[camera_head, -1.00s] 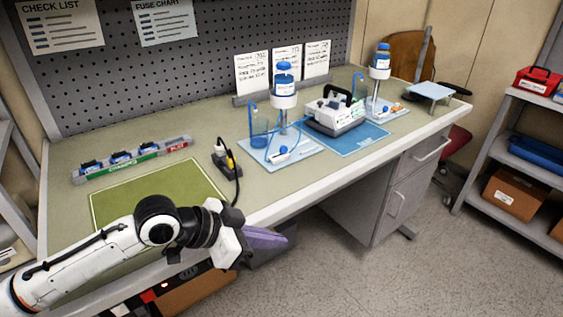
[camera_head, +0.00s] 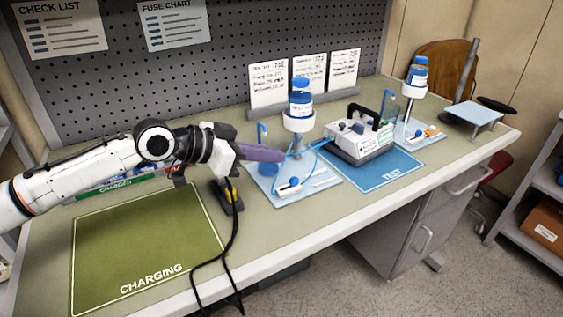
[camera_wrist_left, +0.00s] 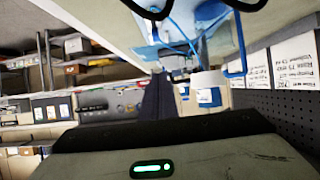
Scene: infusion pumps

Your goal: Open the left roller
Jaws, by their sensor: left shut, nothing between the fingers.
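The left infusion station has a pale blue base (camera_head: 318,186) with a stand holding a blue bottle (camera_head: 300,95) upside down in a white holder. The left roller (camera_head: 289,187), a small white clamp with a blue wheel, lies on the front of that base; its open or closed state is too small to tell. My left gripper (camera_head: 280,155), with purple fingers, is shut and empty. It appears left of the stand, up and to the left of the roller in the picture, apart from it. In the left wrist view the dark fingers (camera_wrist_left: 157,100) point towards the station. My right gripper is not in view.
A white pump (camera_head: 360,138) with a black handle stands on the blue TEST mat (camera_head: 385,178). A second station with a bottle (camera_head: 417,75) is right of it. A black cable (camera_head: 232,245) hangs over the front edge. The green CHARGING mat (camera_head: 145,245) is bare.

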